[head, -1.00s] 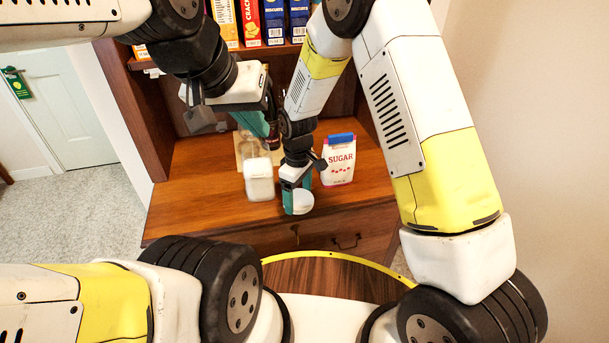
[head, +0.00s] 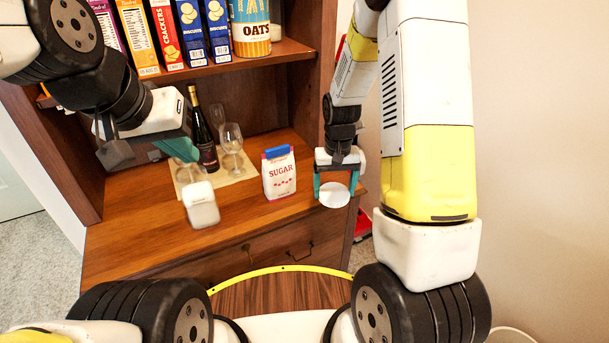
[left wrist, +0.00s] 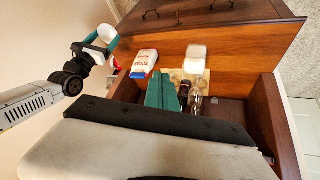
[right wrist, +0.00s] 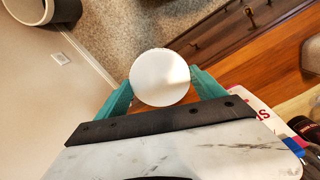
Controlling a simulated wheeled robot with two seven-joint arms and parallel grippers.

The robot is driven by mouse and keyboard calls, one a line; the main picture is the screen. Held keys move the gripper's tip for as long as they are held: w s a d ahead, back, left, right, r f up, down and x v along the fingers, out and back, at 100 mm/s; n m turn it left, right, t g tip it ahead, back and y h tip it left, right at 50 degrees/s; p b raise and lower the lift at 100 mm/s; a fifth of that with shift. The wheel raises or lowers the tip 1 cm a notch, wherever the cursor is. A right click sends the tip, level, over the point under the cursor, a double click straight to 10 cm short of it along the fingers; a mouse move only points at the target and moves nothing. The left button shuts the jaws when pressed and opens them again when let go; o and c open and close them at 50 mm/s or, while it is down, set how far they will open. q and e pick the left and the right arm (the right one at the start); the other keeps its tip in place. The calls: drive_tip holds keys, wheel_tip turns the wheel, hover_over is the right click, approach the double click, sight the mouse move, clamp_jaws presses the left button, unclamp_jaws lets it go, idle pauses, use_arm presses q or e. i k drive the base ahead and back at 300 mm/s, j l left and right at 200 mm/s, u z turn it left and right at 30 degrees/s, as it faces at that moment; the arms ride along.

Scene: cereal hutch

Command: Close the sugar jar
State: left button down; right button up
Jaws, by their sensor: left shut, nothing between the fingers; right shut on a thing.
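A white-filled square jar (head: 201,205) stands upright on the hutch counter, left of the sugar bag (head: 279,173); it also shows in the left wrist view (left wrist: 195,57). My right gripper (head: 333,190) is shut on a round white lid (right wrist: 160,78), gripping it by its sides. It holds the lid right of the sugar bag, by the counter's right end, apart from the jar. My left gripper (head: 182,150) is shut and empty, above and behind the jar. In the left wrist view its teal fingers (left wrist: 160,93) are together.
A wine bottle (head: 203,130) and glasses (head: 232,145) stand on a mat behind the jar, close to my left gripper. A shelf (head: 240,62) above carries cereal boxes and an oats canister (head: 251,27). The counter's front strip (head: 150,245) is clear.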

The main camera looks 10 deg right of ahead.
sight(196, 188)
drive_tip(key=k+l+u, duration=0.1)
drive_tip(key=k+l, duration=0.2)
drive_tip(key=k, duration=0.2)
drive_tip(key=k+l+u, duration=0.1)
drive_tip(key=k+l, duration=0.15)
drive_tip(key=k, duration=0.3)
